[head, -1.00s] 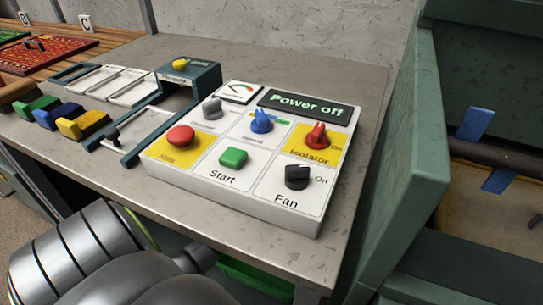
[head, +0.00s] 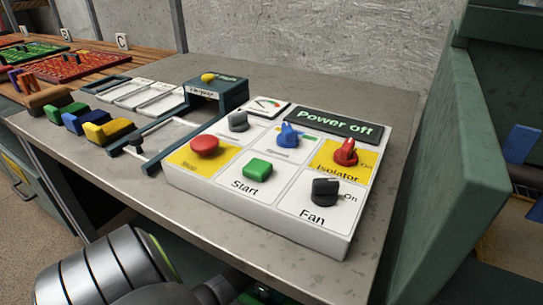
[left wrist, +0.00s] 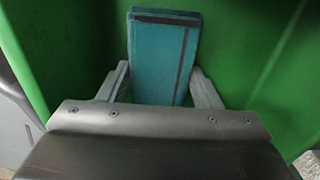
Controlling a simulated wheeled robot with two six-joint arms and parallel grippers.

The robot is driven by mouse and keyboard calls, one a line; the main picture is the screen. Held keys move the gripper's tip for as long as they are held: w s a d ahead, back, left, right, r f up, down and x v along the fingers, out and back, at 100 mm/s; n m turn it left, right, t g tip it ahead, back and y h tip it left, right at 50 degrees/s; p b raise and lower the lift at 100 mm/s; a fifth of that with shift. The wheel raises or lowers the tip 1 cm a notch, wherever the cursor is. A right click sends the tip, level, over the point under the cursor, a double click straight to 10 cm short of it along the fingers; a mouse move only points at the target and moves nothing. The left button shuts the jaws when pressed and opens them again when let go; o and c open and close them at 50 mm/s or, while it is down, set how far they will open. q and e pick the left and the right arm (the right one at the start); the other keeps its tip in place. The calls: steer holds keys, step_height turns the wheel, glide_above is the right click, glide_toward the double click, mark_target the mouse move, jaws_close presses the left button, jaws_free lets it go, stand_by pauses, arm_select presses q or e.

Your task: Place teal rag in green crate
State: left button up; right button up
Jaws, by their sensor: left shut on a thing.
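The teal rag (left wrist: 160,55) shows in the left wrist view as a flat, upright folded piece with a dark stripe. My left gripper (left wrist: 163,88) is shut on it, with one finger at each side. The green crate (left wrist: 70,40) fills the background of the left wrist view, its green walls around the rag. I cannot tell whether the rag touches the crate's bottom. In the head view a small piece of green (head: 262,292) shows under the table's front edge, and the rag and the left gripper are hidden. My right gripper is not in view.
A grey table (head: 320,80) carries a control panel (head: 265,180) with knobs and buttons and a "Power off" display. Several coloured blocks (head: 108,132) and a dark green frame (head: 216,95) stand to its left. A large green machine wall (head: 450,160) rises at the right.

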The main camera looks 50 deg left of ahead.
arm_select(q)
steer(key=o, duration=1)
steer(key=shift+c, duration=0.2)
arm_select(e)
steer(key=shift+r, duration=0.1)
arm_select(q)
steer(key=shift+r, duration=0.4)
step_height(320, 180, up, 11)
steer(key=p, duration=0.5)
steer(key=s+d+n+t, duration=0.1)
steer(key=s+d+n, duration=0.4)
steer(key=s+n, duration=0.3)
steer(key=s+d+f+n+t, duration=0.1)
steer(key=s+d+n, duration=0.4)
steer(key=s+n, duration=0.3)
steer(key=shift+s+d+f, duration=0.2)
steer(key=shift+s+d, duration=0.1)
steer(key=shift+s, duration=0.9)
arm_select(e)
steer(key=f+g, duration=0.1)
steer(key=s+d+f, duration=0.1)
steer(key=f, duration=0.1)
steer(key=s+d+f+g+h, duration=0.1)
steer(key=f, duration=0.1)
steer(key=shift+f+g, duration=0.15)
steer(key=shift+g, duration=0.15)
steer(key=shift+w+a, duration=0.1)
